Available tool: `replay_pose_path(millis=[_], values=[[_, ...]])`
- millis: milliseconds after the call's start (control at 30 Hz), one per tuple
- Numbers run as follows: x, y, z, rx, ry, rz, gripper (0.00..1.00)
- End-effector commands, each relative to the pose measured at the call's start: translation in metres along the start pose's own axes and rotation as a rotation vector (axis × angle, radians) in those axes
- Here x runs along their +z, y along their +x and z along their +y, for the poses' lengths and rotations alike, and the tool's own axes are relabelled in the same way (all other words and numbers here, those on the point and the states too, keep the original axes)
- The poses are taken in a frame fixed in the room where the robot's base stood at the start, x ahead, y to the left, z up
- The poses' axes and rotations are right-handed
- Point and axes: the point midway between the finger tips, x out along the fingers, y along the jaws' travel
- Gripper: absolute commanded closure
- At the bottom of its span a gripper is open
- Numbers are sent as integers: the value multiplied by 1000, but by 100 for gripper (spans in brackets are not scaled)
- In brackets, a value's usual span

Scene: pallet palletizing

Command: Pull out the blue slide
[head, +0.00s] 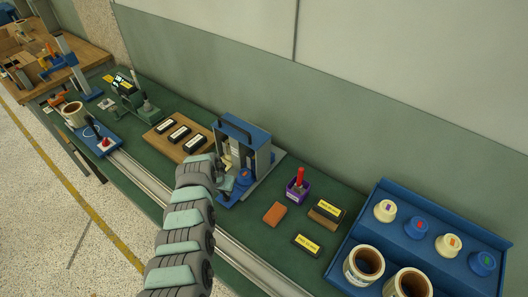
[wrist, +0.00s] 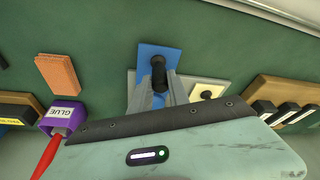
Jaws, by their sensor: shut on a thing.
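The blue slide (wrist: 158,55) is a flat blue plate with a black knob, in the middle of the wrist view. My gripper (wrist: 160,88) is shut on the black knob, with its grey fingers on either side of it. A cream plate with its own black knob (wrist: 207,92) lies just right of the slide. In the head view my gripper (head: 228,184) is at the front of a blue and grey fixture (head: 262,158) with a black top handle. The arm and gripper hide part of the fixture's front, and the gripper body hides the lower wrist view.
An orange block (head: 274,214) and a purple glue holder (head: 297,188) stand right of the fixture. A wooden board (head: 160,141) with black labelled blocks lies left. A blue tray (head: 385,220) with cups and knobbed pieces is far right. A metal rail (head: 225,247) runs along the bench front.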

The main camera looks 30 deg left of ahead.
Motion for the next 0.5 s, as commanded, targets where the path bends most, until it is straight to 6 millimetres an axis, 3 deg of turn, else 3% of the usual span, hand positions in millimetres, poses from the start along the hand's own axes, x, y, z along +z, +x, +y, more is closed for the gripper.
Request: replay_pose_path(millis=[33,500], values=[[3,-9,-2,1,-4,-2,100],[48,-20,-22,-1,-3,1,100]])
